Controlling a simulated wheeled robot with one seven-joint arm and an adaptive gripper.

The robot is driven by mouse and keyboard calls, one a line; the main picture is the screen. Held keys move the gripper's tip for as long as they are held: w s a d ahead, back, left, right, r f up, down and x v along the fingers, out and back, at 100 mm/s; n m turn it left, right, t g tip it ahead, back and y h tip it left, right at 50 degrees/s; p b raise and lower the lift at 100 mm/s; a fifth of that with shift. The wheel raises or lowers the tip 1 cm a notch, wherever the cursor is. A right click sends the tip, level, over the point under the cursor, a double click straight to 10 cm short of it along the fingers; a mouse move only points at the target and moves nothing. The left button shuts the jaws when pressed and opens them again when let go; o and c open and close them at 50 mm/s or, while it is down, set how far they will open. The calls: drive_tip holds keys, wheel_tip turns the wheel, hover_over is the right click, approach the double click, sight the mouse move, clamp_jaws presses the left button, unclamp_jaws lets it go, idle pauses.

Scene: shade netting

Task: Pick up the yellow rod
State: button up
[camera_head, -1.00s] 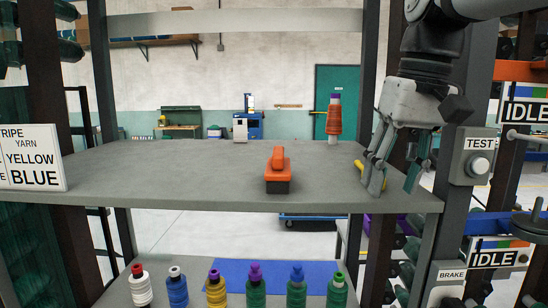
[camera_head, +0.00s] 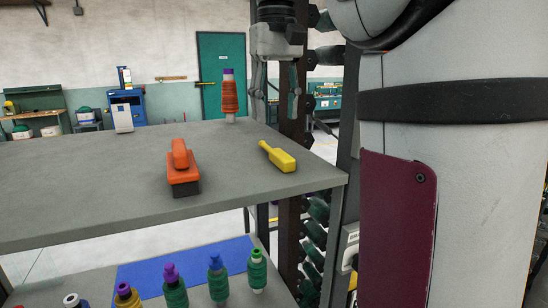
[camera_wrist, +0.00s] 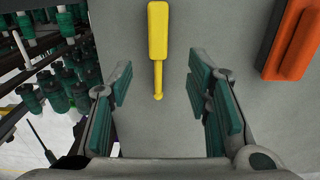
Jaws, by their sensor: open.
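The yellow rod (camera_head: 277,157) lies flat on the grey shelf (camera_head: 90,195) near its right edge in the head view. It has a thick block-like end and a thinner stem with a small knob. In the wrist view the yellow rod (camera_wrist: 158,45) lies ahead, its stem pointing back between the fingers. My gripper (camera_head: 277,112) hangs above and behind the rod in the head view, apart from it. In the wrist view my gripper (camera_wrist: 163,95) is open and empty, its green-padded fingers spread on either side of the stem's line.
An orange brush (camera_head: 183,170) lies left of the rod on the shelf. A brown thread cone (camera_head: 229,97) stands at the back. Several spools, one of them green (camera_head: 257,268), stand on the lower shelf. A dark upright post (camera_head: 293,200) is beside the right edge.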

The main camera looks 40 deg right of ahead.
sight(279, 151)
drive_tip(key=shift+s+d+f+p, duration=0.1)
drive_tip(key=shift+s+f+p, duration=0.1)
drive_tip(key=shift+f, duration=1.8)
drive_tip(key=shift+s+f+p, duration=0.1)
drive_tip(key=shift+f+p, duration=0.1)
drive_tip(key=shift+f, duration=1.8)
clamp_jaws()
